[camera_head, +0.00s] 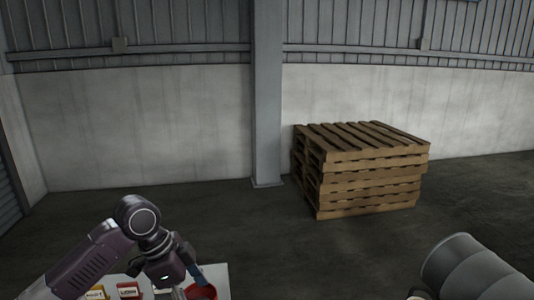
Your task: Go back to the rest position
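My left arm comes in from the lower left, bent at a round joint. My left gripper (184,283) points down over a light table (218,272) at the bottom edge. A red round container (202,292) is beside and below the gripper, cut off by the frame. Whether the gripper touches it, or how its fingers stand, I cannot tell. My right gripper is not in view.
Small labelled boxes (128,290) lie on the table left of the gripper. A stack of wooden pallets (365,172) stands by the back wall, right of a steel column (268,100). The floor between is clear.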

